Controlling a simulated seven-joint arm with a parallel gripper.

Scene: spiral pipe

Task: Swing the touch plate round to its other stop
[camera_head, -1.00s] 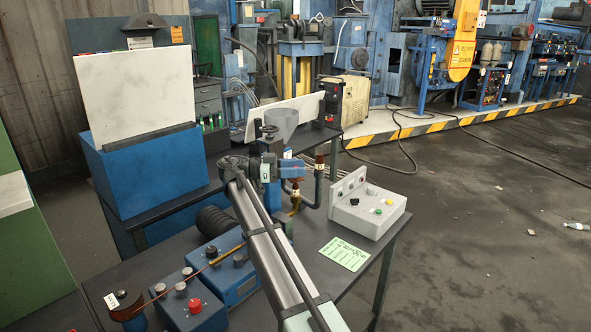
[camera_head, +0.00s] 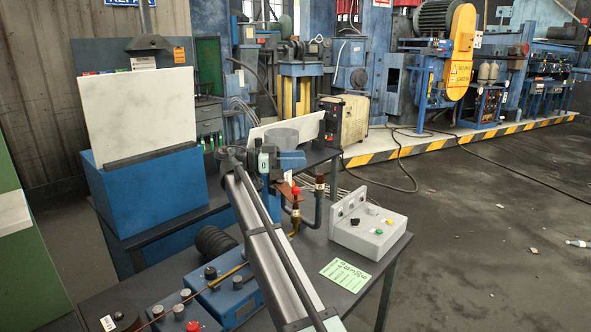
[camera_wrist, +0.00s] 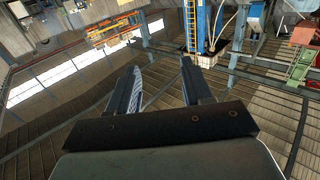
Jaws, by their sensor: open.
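A small reddish-brown plate (camera_head: 284,188) with a red knob (camera_head: 295,191) sits at the machine near the table's right back. It may be the touch plate, but I cannot tell for sure. My arm's far end covers part of that area. My gripper shows in the wrist view (camera_wrist: 161,68), its two fingers apart with nothing between them. In the head view, my fingers cannot be made out clearly. No contact between gripper and plate shows, and the plate's stops cannot be made out.
A grey control box (camera_head: 369,222) with coloured buttons stands at the table's right. A green card (camera_head: 345,275) lies in front of it. Blue boxes with knobs (camera_head: 222,288) stand left of my arm.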

